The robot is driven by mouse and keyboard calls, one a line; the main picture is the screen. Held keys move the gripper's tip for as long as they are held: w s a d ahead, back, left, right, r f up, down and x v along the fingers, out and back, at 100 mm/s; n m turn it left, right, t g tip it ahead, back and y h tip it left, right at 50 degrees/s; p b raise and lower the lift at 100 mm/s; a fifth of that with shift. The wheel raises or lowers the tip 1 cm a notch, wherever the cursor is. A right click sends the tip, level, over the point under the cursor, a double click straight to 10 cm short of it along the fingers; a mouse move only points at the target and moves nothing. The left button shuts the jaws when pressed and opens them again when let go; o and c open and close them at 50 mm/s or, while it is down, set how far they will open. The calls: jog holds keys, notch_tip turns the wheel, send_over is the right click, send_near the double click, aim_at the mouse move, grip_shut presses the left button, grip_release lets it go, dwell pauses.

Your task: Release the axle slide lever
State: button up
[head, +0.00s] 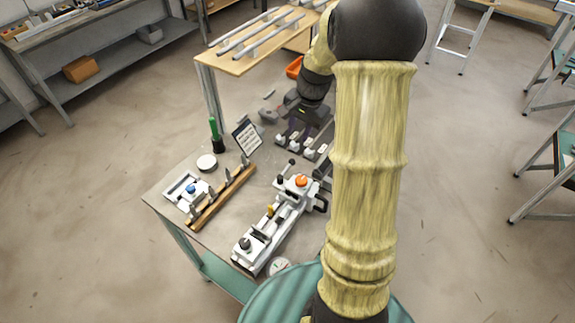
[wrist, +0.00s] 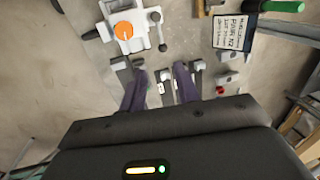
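The white frame jig (head: 268,222) lies on the grey workbench, with an orange knob (head: 301,181) at its far end and a dark knob (head: 245,243) at its near end. A short black ball-ended lever (head: 287,169) stands beside the orange knob; whether it is the axle slide lever I cannot tell. In the wrist view the orange knob (wrist: 124,33) and ball-ended lever (wrist: 159,32) are at the top, beyond my fingertips. My gripper (wrist: 160,70) is open, its two dark fingers apart with nothing held. It is over the bench's far right part, away from the lever.
Dark brackets with pale pads (head: 308,150) lie under my gripper. A text board (head: 246,138), green-handled tool (head: 214,133), white disc (head: 206,162), wooden rack (head: 222,197) and dial gauge (head: 279,267) surround the jig. A table with metal bars (head: 258,38) stands behind.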

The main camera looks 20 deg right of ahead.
aim_at(288, 168)
jog(key=shift+f, duration=0.15)
jog(key=w+f+p, duration=0.1)
jog(key=f, duration=0.4)
jog(key=a+f+p, duration=0.1)
jog(key=f, duration=0.5)
jog(key=w+a+f+p, duration=0.1)
jog(key=f+p, duration=0.1)
jog(key=f, duration=0.3)
jog(key=shift+w+f, duration=0.35)
jog(key=shift+f, duration=0.05)
jog(key=shift+c, duration=0.2)
grip_shut()
